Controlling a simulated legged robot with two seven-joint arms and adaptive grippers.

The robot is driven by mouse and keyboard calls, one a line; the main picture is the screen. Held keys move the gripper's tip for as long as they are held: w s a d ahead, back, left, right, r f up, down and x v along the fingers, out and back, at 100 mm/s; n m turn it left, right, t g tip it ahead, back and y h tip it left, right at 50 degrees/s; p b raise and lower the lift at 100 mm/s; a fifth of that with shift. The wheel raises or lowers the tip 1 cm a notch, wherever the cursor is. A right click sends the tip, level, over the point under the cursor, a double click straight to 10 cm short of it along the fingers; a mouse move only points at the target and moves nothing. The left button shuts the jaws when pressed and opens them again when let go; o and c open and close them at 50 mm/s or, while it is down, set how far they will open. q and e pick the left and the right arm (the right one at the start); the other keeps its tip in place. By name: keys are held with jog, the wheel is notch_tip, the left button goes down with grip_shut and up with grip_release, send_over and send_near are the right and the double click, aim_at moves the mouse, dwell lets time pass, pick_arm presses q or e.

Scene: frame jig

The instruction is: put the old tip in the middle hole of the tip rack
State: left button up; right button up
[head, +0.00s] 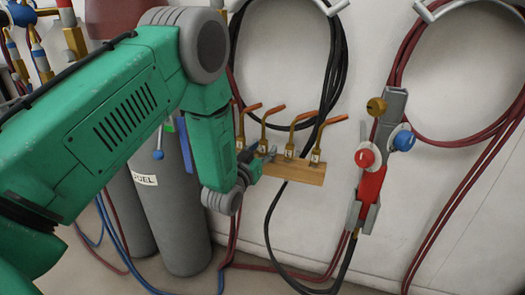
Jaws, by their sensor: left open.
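The tip rack (300,171) is a wooden block against the white wall, right of my left gripper. Several brass tips with bent orange ends stand upright in it, among them a left one (263,133) and the rightmost one (319,140). Small pale labels show at their bases, too small to read. I cannot tell which tip is the old one, and an empty middle hole is not visible. My left gripper (259,168) is open at the rack's left front, partly hiding it; I cannot tell whether it touches. My right gripper is not in view.
A torch (371,188) with a red handle, red and blue knobs and a brass end hangs right of the rack. Black hose (333,70) loops behind the tips; red hose (412,45) hangs at right. A grey fuel cylinder (170,215) stands left, behind my left arm. Hoses cross the floor.

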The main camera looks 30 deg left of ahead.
pick_arm(q)
jog(key=s+d, duration=0.1)
jog(key=s, duration=1)
jog(key=shift+s+d+f, duration=0.15)
jog(key=shift+s+f, duration=0.25)
jog(key=shift+f, duration=0.05)
jog(key=s+d+f+m+g+h, duration=0.1)
jog(key=s+d+f+g, duration=0.2)
jog(key=s+f+g, duration=0.45)
jog(key=s+d+f+g+h, duration=0.1)
jog(key=s+d+f+g, duration=0.2)
jog(key=f, duration=0.7)
jog(key=s+d+f+g, duration=0.1)
jog(key=s+f+g, duration=0.2)
jog(key=s, duration=0.5)
jog(key=s+d+f+g, duration=0.1)
jog(key=s+f+g, duration=0.2)
jog(key=s, duration=0.6)
notch_tip(320, 180, up, 13)
jog(key=s+g+p, duration=0.1)
jog(key=s+p, duration=0.1)
jog(key=p, duration=1.1)
jog(key=shift+d+m, duration=0.2)
jog(key=shift+m, duration=0.2)
